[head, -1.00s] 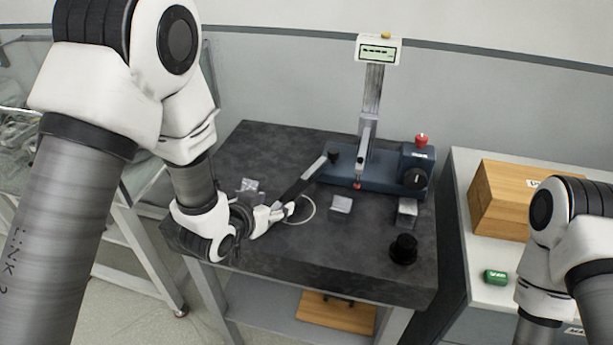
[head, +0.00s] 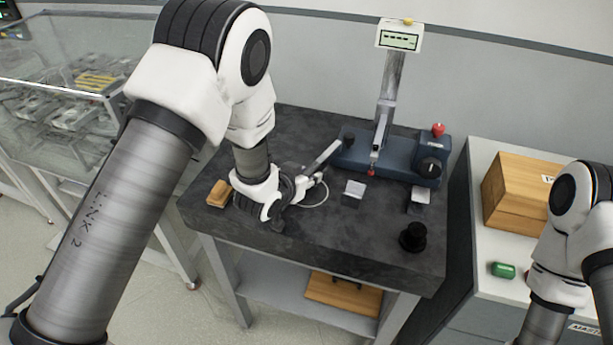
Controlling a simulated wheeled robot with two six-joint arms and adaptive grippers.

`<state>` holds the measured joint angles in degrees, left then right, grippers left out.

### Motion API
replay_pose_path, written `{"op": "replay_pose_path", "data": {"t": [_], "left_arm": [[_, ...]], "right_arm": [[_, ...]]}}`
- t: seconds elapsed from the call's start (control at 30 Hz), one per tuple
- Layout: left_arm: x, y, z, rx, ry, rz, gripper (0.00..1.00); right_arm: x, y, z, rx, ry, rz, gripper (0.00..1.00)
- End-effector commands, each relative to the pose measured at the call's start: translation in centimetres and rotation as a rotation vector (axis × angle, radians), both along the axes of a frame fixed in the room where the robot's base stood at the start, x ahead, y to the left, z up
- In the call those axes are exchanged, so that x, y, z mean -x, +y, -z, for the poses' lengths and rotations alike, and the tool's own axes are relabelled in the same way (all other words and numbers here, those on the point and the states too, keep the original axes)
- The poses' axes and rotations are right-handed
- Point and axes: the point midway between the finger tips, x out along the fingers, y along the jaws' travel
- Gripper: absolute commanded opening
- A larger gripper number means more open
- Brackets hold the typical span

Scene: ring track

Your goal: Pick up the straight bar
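My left gripper (head: 310,181) is low over the dark stone table top, partly behind its own wrist. It is beside the near end of a slim silver bar-like piece (head: 323,157). This piece slants up to a dark knob on the blue gauge stand (head: 390,160). I cannot tell whether the piece is the straight bar or a lever of the stand, nor whether the fingers touch it. Finger opening is too small to judge. My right arm enters at the right edge; its gripper is out of view.
The stone table (head: 340,240) also holds a wooden block (head: 219,193), two small metal blocks (head: 354,190) (head: 420,197) and a black knob-like piece (head: 413,237). A side bench at right bears a wooden box (head: 515,195) and a green object (head: 503,270). A glass case (head: 85,75) stands at left.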

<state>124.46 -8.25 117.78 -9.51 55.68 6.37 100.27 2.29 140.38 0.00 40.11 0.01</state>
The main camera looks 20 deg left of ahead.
Motion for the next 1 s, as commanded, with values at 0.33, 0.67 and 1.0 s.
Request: {"op": "replay_pose_path", "data": {"t": [0.33, 0.67, 1.0], "left_arm": [[0.0, 0.0, 0.0, 0.001, -0.001, -0.001, 0.0], [-0.1, 0.0, -1.7, 0.0, -0.003, -0.001, 0.0], [3.2, 0.4, -3.7, 0.001, 0.0, 0.0, 0.0]], "right_arm": [[0.0, 0.0, 0.0, 0.0, 0.0, 0.0, 0.4], [0.0, 0.0, 0.4, 0.0, 0.0, 0.0, 0.4], [0.0, 0.0, 1.5, 0.0, 0.0, 0.0, 0.4]]}}
